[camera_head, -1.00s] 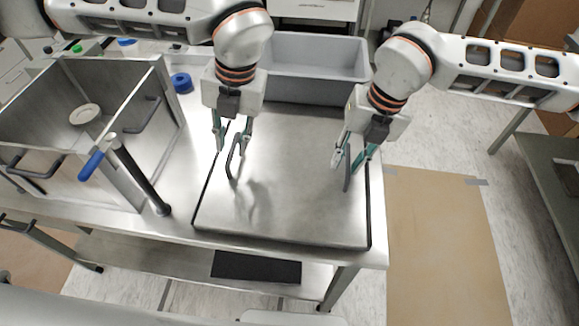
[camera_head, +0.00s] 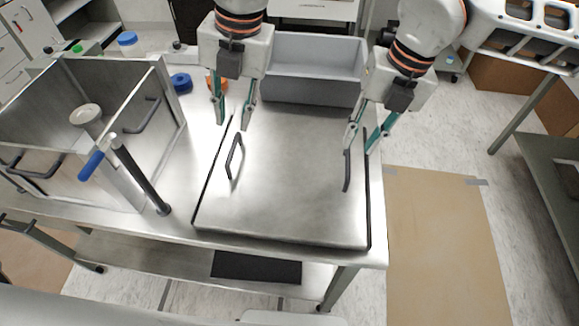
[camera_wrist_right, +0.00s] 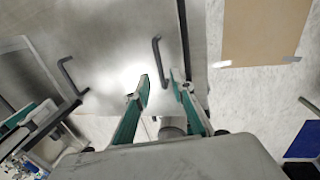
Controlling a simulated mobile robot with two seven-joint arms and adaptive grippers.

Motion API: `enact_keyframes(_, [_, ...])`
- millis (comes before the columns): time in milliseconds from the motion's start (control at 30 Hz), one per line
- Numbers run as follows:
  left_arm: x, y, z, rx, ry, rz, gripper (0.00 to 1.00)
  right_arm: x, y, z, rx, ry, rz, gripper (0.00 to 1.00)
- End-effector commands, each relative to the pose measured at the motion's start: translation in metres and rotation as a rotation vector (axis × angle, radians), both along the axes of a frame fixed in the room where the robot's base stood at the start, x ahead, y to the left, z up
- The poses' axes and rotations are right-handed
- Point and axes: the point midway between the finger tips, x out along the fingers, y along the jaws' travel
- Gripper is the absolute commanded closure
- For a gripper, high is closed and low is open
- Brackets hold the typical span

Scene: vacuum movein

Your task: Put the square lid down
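The square metal lid (camera_head: 285,190) lies flat on the steel table in the head view, with a dark handle on its left and right sides. My left gripper (camera_head: 233,120) is open and empty, above and behind the left handle (camera_head: 234,156). My right gripper (camera_head: 358,150) is open near the upper end of the right handle (camera_head: 347,172). The right handle (camera_wrist_right: 157,60) lies just beyond the fingertips there, and the lid (camera_wrist_right: 115,45) also shows.
An open metal chamber (camera_head: 165,95) with a blue-gripped lever (camera_head: 92,164) stands to the left. A grey bin (camera_head: 315,85) stands behind the lid. A blue roll (camera_head: 181,82) and an orange item lie at the table's back. Brown sheeting (camera_head: 440,240) covers the floor to the right.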

Motion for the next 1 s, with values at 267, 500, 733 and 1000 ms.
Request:
enact_keyframes(267, [0.000, 0.000, 0.000, 0.000, 0.000, 0.000, 0.76, 0.000, -0.008, 0.038, 0.000, -0.002, -0.001, 0.76])
enact_keyframes(500, [0.000, 0.000, 0.000, 0.000, 0.000, 0.000, 0.76, 0.000, -0.009, 0.045, 0.000, 0.000, 0.000, 0.76])
enact_keyframes(733, [0.000, 0.000, 0.000, 0.000, 0.000, 0.000, 0.76, 0.000, -0.009, 0.045, 0.000, 0.000, 0.000, 0.76])
enact_keyframes(1000, [0.000, 0.000, 0.000, 0.000, 0.000, 0.000, 0.76, -0.001, -0.009, 0.045, 0.000, 0.000, 0.000, 0.76])
